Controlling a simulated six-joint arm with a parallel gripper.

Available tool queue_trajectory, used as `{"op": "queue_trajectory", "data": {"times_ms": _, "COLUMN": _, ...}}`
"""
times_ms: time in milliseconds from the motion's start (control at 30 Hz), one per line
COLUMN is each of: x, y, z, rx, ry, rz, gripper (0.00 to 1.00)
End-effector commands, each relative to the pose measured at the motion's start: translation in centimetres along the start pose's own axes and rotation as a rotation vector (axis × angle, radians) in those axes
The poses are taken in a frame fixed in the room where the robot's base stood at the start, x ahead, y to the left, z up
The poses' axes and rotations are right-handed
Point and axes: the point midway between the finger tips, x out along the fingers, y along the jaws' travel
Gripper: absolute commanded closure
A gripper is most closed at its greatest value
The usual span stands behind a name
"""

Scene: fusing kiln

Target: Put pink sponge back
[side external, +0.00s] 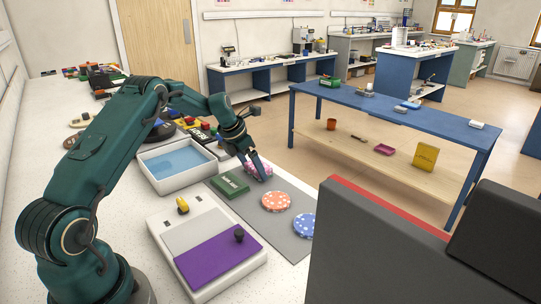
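The pink sponge (250,172) is a small pink block near the far edge of the grey mat (287,237), behind a green box (230,187). My gripper (260,173) points down at the sponge, and its dark fingers cover part of it. I cannot tell whether the fingers are closed on the sponge or only beside it. I also cannot tell whether the sponge touches the mat.
A white tray with a blue inside (176,162) stands left of the green box. An orange dotted disc (276,201) and a blue dotted disc (304,225) lie on the mat. A white device with a purple panel (217,252) is in front. Several items crowd the bench behind.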

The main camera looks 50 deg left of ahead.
Motion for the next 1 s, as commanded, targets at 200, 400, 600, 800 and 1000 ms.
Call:
{"op": "queue_trajectory", "data": {"times_ms": 200, "x": 0.0, "y": 0.0, "z": 0.0, "rx": 0.0, "ry": 0.0, "rz": 0.0, "gripper": 0.0}}
{"op": "queue_trajectory", "data": {"times_ms": 400, "x": -1.1, "y": 0.0, "z": 0.2, "rx": 0.0, "ry": -0.001, "rz": 0.001, "gripper": 0.0}}
{"op": "queue_trajectory", "data": {"times_ms": 600, "x": -4.4, "y": 0.1, "z": 0.3, "rx": 0.0, "ry": -0.004, "rz": 0.004, "gripper": 0.0}}
{"op": "queue_trajectory", "data": {"times_ms": 800, "x": -8.5, "y": 0.1, "z": 0.2, "rx": -0.001, "ry": -0.003, "rz": 0.003, "gripper": 0.0}}
{"op": "queue_trajectory", "data": {"times_ms": 1000, "x": -11.3, "y": 0.1, "z": 0.2, "rx": -0.001, "ry": 0.0, "rz": 0.002, "gripper": 0.0}}
